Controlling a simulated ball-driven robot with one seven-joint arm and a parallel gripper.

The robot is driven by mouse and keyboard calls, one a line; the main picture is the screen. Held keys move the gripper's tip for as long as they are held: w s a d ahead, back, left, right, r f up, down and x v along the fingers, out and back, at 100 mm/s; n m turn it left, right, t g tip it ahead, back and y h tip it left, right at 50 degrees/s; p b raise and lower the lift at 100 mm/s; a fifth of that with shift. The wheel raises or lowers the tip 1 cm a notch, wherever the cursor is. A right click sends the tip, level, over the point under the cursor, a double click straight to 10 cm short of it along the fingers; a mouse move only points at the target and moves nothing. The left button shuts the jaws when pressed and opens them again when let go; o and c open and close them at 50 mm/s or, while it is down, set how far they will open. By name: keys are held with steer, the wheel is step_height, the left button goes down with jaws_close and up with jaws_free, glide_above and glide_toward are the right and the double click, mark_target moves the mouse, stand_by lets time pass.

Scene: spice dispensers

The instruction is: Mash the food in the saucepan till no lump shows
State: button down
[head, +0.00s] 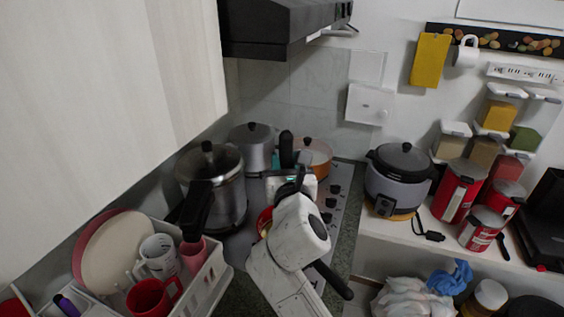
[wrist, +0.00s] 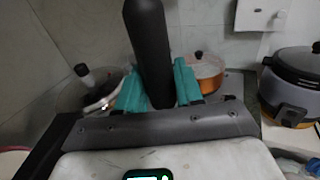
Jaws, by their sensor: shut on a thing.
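My gripper (head: 289,160) is over the stove, its teal fingers shut on a thick black handle (head: 286,143). In the wrist view the fingers (wrist: 160,92) hold the same upright dark handle (wrist: 151,45). The handle's lower end is hidden, so I cannot see a mashing head. A red rim (head: 264,221) shows at the left edge of my arm, low on the stove; it may be the saucepan. Its inside and any food are hidden behind my arm. A black pan-type handle (head: 335,282) sticks out to the lower right; I cannot tell what it belongs to.
A steel lidded pot (head: 222,180), a grey lidded pot (head: 252,145) and an orange pot (head: 318,158) stand around my gripper. A rice cooker (head: 398,178) and red tins (head: 458,190) are at right. A dish rack (head: 205,285) is lower left; a hood (head: 265,28) is above.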

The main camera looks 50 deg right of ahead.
step_height(320, 180, down, 2)
steer(key=shift+f+b, duration=0.15)
steer(key=shift+b, duration=0.95)
steer(key=shift+f+b, duration=1.2)
steer(key=shift+f, duration=1.05)
steer(key=shift+s+d+p, duration=0.2)
steer(key=shift+s+p, duration=0.15)
steer(key=shift+s, duration=0.15)
steer(key=shift+s+d+p, duration=0.15)
steer(key=shift+s+p, duration=0.2)
steer(key=shift+s, duration=0.1)
steer(key=shift+f, duration=0.15)
